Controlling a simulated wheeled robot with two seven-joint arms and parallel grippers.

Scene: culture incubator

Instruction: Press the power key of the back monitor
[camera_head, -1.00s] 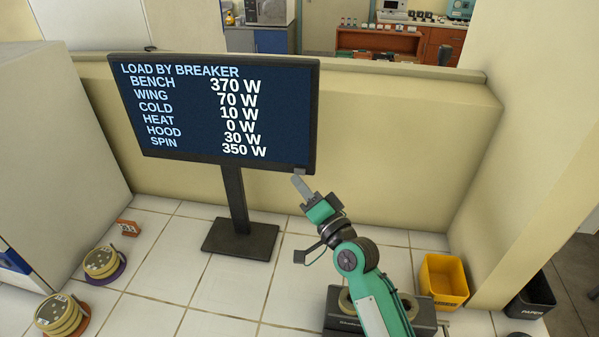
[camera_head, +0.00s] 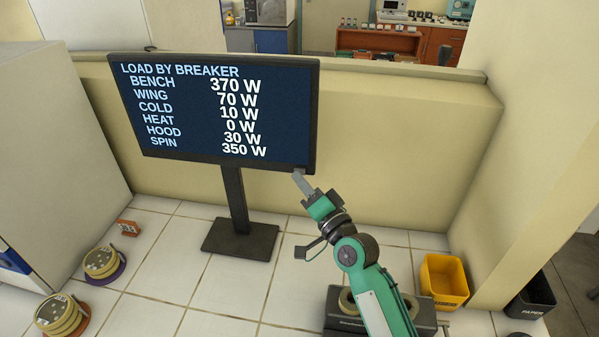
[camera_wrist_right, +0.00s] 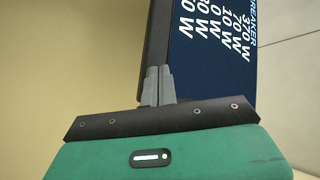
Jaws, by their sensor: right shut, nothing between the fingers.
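The back monitor (camera_head: 215,108) stands upright on a dark stand. Its screen is lit and lists "LOAD BY BREAKER" with watt values; it also shows in the right wrist view (camera_wrist_right: 215,55). My right gripper (camera_head: 298,174) is shut and empty. Its fingertips are at the lower right corner of the monitor's frame. In the right wrist view the closed fingers (camera_wrist_right: 157,72) overlap the dark edge of the frame; whether they touch it I cannot tell. The power key is not visible, with the fingertips covering that corner. My left gripper is not in view.
A low beige wall (camera_head: 400,140) runs behind the monitor. On the tiled surface are coiled reels (camera_head: 102,262) at left, a small orange sign (camera_head: 128,228), a yellow bin (camera_head: 443,280) and a black paper bin (camera_head: 532,298) at right. Tiles around the stand are clear.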

